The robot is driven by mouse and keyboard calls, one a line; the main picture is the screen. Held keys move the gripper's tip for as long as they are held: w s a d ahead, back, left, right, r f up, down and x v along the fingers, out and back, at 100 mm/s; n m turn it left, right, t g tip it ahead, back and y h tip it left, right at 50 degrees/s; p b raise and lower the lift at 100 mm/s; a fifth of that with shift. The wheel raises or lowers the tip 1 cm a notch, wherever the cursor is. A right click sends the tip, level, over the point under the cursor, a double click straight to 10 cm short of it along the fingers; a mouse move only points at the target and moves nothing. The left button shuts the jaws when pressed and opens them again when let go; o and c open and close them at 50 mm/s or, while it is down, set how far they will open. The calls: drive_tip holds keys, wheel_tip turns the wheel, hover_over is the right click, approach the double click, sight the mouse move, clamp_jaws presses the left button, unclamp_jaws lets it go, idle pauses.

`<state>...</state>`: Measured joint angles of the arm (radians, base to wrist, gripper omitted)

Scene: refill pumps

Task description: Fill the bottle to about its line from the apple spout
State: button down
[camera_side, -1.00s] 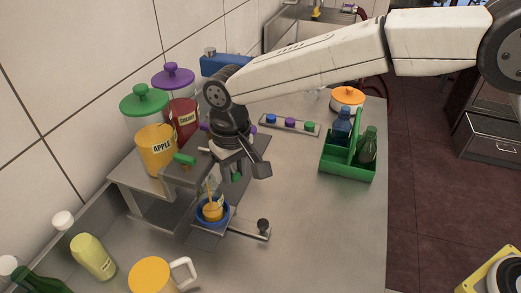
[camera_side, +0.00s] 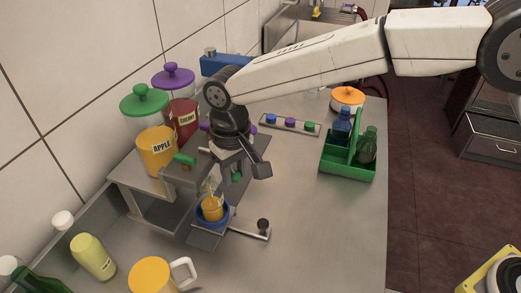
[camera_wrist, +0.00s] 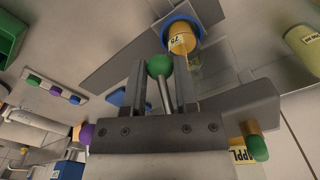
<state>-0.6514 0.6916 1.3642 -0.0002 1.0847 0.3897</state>
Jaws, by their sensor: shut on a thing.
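The bottle (camera_side: 212,209) stands upright in a blue ring holder (camera_side: 200,221) under the apple spout and holds orange juice. A thin orange stream seems to run into it. The wrist view also shows the bottle (camera_wrist: 182,42), with a pale label; its fill line cannot be read. The apple dispenser (camera_side: 157,150) has a green lid and orange juice. My gripper (camera_side: 238,173) is beside the spout, above and right of the bottle. In the wrist view, my gripper (camera_wrist: 160,80) is shut on the green-knobbed tap lever (camera_wrist: 159,65).
A cherry dispenser (camera_side: 184,118) with a purple lid stands behind. A green carrier (camera_side: 347,167) with bottles stands right, near a strip of coloured caps (camera_side: 290,124). A jug (camera_side: 150,275) and a yellow bottle (camera_side: 92,257) are in front. The counter's middle right is clear.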

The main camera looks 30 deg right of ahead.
drive_tip(key=shift+s+f, duration=0.1)
drive_tip(key=shift+s, duration=0.05)
idle(0.4)
drive_tip(key=shift+r, duration=2.05)
drive_tip(key=c, duration=0.8)
unclamp_jaws()
drive_tip(key=shift+r, duration=0.2)
drive_tip(key=o, duration=0.5)
drive_tip(key=shift+s+d+r, duration=0.55)
drive_tip(key=shift+d+r, duration=0.05)
drive_tip(key=shift+r, duration=0.55)
drive_tip(key=shift+s+d+r, duration=0.55)
drive_tip(key=shift+d+r, duration=0.05)
drive_tip(key=shift+r, duration=0.55)
drive_tip(key=shift+s+d+r, duration=0.55)
drive_tip(key=shift+d+r, duration=0.05)
drive_tip(key=shift+r, duration=0.55)
